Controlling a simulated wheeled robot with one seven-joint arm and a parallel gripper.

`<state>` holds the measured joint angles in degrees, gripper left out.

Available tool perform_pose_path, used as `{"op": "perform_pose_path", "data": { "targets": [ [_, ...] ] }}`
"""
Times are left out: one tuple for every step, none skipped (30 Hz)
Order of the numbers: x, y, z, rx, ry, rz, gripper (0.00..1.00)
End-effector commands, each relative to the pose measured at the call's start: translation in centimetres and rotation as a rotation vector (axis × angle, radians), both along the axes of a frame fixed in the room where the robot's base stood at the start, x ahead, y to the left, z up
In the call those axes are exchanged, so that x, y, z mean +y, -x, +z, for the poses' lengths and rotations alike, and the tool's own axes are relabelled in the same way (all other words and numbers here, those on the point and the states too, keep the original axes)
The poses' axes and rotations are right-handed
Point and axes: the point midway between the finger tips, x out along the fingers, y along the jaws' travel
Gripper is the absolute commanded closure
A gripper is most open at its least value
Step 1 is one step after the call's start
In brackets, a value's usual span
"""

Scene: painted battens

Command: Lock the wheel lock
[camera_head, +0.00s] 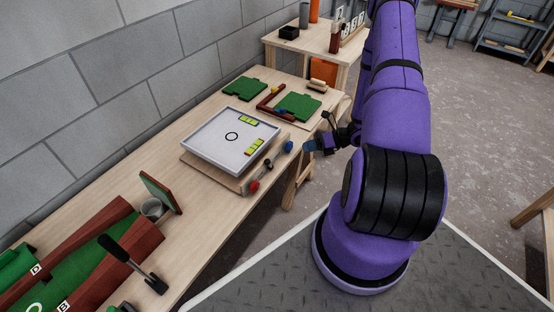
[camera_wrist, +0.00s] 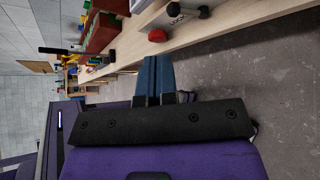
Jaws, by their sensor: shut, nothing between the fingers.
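Which part is the wheel lock I cannot tell for certain.
Green boards (camera_head: 298,106) and a dark red angled strip (camera_head: 268,103) lie behind the tray. The floor (camera_head: 460,150) at right is open.

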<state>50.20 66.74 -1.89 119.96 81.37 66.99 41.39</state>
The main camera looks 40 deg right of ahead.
Motion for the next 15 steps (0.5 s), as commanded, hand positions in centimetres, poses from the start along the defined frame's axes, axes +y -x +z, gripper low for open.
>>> {"op": "perform_pose_path", "data": {
  "targets": [
    [-0.2, 0.4, -1.0, 0.018, -0.020, -0.032, 1.00],
    [-0.2, 0.6, -1.5, 0.026, -0.029, -0.046, 1.00],
    [-0.3, 0.8, -1.9, 0.033, -0.038, -0.060, 1.00],
    [-0.4, 0.8, -2.1, 0.037, -0.042, -0.069, 1.00],
    [-0.4, 0.9, -2.3, 0.040, -0.045, -0.076, 1.00],
    [-0.3, 0.9, -2.5, 0.043, -0.050, -0.082, 1.00],
    [-0.3, 0.9, -2.6, 0.045, -0.051, -0.084, 1.00],
    [-0.2, 0.8, -2.7, 0.046, -0.051, -0.084, 1.00],
    [0.0, 0.6, -2.8, 0.045, -0.052, -0.084, 1.00],
    [0.2, 0.5, -2.9, 0.045, -0.051, -0.083, 1.00],
    [0.4, 0.2, -3.0, 0.045, -0.051, -0.083, 1.00],
    [0.8, -0.1, -3.3, 0.045, -0.051, -0.083, 1.00],
    [1.1, -0.4, -3.4, 0.046, -0.051, -0.082, 1.00],
    [1.5, -0.7, -3.6, 0.047, -0.052, -0.081, 1.00],
    [2.0, -1.1, -3.9, 0.047, -0.052, -0.081, 1.00]
  ]
}}
